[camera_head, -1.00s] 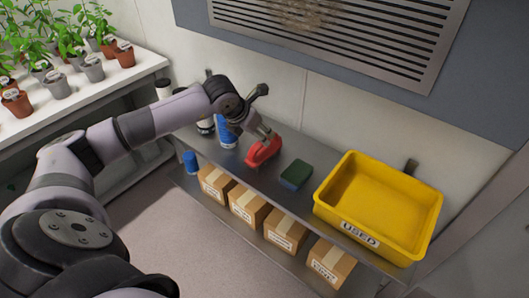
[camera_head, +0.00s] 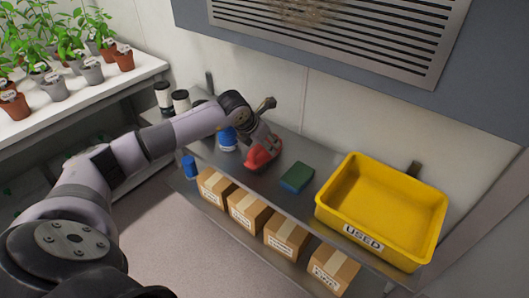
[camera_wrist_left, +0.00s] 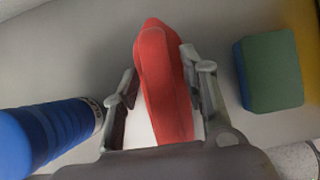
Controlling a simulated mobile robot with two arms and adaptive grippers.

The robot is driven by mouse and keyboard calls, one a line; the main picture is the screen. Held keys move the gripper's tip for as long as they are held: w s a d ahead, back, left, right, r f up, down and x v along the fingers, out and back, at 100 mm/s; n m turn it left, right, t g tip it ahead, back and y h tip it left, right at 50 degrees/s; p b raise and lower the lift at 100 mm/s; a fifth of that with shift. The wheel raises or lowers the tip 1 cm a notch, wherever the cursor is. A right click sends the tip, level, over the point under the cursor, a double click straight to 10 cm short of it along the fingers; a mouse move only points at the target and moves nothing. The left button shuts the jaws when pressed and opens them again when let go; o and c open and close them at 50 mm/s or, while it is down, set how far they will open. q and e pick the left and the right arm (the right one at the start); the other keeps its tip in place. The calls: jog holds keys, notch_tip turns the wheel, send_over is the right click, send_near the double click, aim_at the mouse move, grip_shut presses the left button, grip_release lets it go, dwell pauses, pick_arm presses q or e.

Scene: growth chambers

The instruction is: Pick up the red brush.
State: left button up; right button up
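The red brush (camera_head: 260,158) lies on the metal shelf (camera_head: 330,203), between a blue-labelled bottle and a green sponge. My left gripper (camera_head: 268,143) is right over it and hides part of it in the head view. In the left wrist view the brush (camera_wrist_left: 162,70) runs between the two spread fingers of the gripper (camera_wrist_left: 160,85). A gap shows between the left finger and the brush. The right finger is very close to the brush; I cannot tell whether it touches. A whitish part shows low beside the red body. My right gripper is not in view.
The green sponge (camera_head: 297,177) lies just right of the brush. The blue-labelled bottle (camera_head: 227,138) stands close on the left. A yellow bin (camera_head: 362,241) marked USED stands further right. Several cardboard boxes (camera_head: 246,208) sit below. The wall is close behind.

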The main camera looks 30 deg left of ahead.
pick_arm(q)
grip_shut()
dwell(0.5)
